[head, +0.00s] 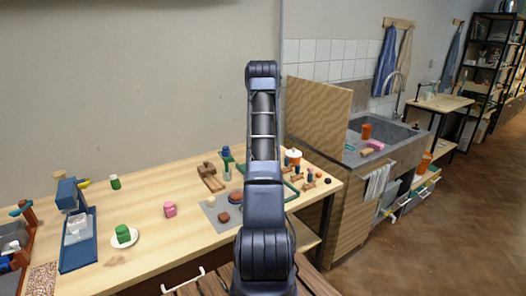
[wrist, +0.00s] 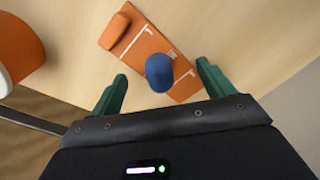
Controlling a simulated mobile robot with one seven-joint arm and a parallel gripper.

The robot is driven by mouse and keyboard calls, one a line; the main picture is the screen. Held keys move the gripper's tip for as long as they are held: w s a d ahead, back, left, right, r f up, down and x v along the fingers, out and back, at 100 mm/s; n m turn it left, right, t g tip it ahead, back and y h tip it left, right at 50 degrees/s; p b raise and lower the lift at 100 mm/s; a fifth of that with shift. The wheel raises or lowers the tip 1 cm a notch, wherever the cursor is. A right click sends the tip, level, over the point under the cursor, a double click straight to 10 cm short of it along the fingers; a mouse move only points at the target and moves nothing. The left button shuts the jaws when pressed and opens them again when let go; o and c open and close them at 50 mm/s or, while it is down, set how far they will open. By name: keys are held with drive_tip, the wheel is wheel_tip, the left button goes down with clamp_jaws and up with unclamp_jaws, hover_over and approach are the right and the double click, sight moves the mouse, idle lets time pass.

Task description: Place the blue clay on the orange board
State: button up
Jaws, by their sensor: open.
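In the wrist view the blue clay (wrist: 158,68) is a rounded dark blue lump. It appears on or just over the orange board (wrist: 139,46), near the board's lower half. My gripper (wrist: 162,74) is open, its green fingers apart on either side of the blue clay, with visible gaps. The fingers do not appear to touch it. A rounded orange piece (wrist: 115,29) lies at the board's upper left end. In the head view my arm blocks the middle of the scene, and I cannot make out the gripper there.
An orange and white pot stands at the left of the wrist view (wrist: 16,52) and on the table in the head view (head: 293,157). The long table also holds a pink block (head: 170,209), a green lump (head: 123,231) on a white plate and a blue stand (head: 77,249). A sink (head: 395,134) is at right.

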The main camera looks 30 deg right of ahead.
wheel_tip(320, 180, up, 11)
idle(0.8)
drive_tip(key=shift+f, duration=0.1)
drive_tip(key=s+a+r+n+t, duration=0.1)
drive_tip(key=s+a+r, duration=0.4)
drive_tip(key=a+r, duration=0.3)
drive_tip(key=s+a+r+n, duration=0.2)
drive_tip(key=s+a+r, duration=0.4)
drive_tip(key=a, duration=0.5)
drive_tip(key=s+a+r+n+t, duration=0.1)
drive_tip(key=s+a+r, duration=0.4)
drive_tip(key=a+r, duration=0.35)
drive_tip(key=s+a+r+n+t, duration=0.1)
drive_tip(key=s+a+r+n, duration=0.1)
drive_tip(key=s+a, duration=1.15)
drive_tip(key=s+a+f+n, duration=0.1)
drive_tip(key=s+a+f, duration=0.1)
drive_tip(key=s, duration=0.6)
drive_tip(key=s+a+f+n+t, duration=0.1)
drive_tip(key=s+a+f+n, duration=0.1)
drive_tip(key=s, duration=0.7)
drive_tip(key=shift+s+a+f+t, duration=0.3)
drive_tip(key=shift+a+f, duration=0.3)
drive_tip(key=shift+f, duration=0.3)
